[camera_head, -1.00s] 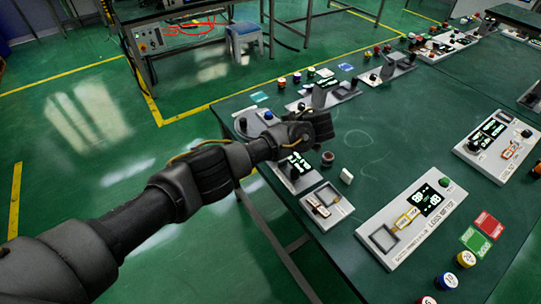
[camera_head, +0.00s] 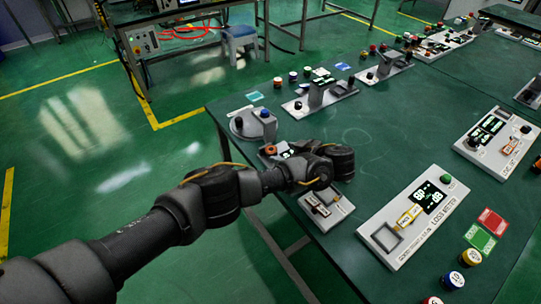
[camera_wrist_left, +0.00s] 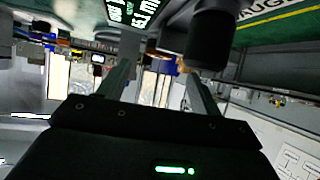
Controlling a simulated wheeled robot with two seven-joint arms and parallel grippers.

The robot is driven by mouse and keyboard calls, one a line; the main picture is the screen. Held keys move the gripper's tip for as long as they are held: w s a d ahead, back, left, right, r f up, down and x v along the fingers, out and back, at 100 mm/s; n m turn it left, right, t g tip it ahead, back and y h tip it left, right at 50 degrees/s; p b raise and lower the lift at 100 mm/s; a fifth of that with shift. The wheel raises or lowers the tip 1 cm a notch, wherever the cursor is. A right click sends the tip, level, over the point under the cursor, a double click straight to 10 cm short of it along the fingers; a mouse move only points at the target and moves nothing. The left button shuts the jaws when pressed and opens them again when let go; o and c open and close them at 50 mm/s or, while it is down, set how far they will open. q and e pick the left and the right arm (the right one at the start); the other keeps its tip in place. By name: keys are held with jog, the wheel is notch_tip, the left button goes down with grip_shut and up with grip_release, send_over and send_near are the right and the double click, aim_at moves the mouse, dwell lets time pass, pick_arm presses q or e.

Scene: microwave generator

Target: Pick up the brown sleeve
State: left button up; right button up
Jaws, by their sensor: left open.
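My left gripper (camera_head: 338,162) is over the near-left part of the green table, and its body hides what lies directly below and behind it. In the left wrist view its two fingers (camera_wrist_left: 162,72) are apart with nothing clearly held between them. A dark cylinder (camera_wrist_left: 211,40) stands close by the right finger there; I cannot tell whether it is the brown sleeve. A small orange-brown ring-shaped part (camera_head: 270,149) shows on the device just left of the gripper in the head view. My right gripper is not in view.
A small tray unit (camera_head: 325,207) lies just below the gripper. A loss meter (camera_head: 415,218) stands to its right. Red and green cards (camera_head: 479,239) and coloured cylinders lie near the front right. The table's left edge is close to my arm.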

aim_at(271, 150)
pick_arm(q)
jog(key=shift+w+a+f, duration=0.1)
jog(key=shift+w+a+f+b, duration=0.2)
jog(key=shift+b, duration=0.1)
jog(key=b+x, duration=0.1)
jog(key=x, duration=0.3)
jog(key=shift+w+a+f+b, duration=0.1)
jog(key=shift+b, duration=0.3)
jog(key=shift+c, duration=0.8)
jog(key=c, duration=1)
jog(key=shift+c, duration=0.2)
notch_tip(271, 150, up, 8)
jog(key=shift+f+b, duration=0.25)
jog(key=shift+b, duration=0.15)
jog(key=shift+r+p, duration=1.25)
jog(key=shift+r, duration=0.1)
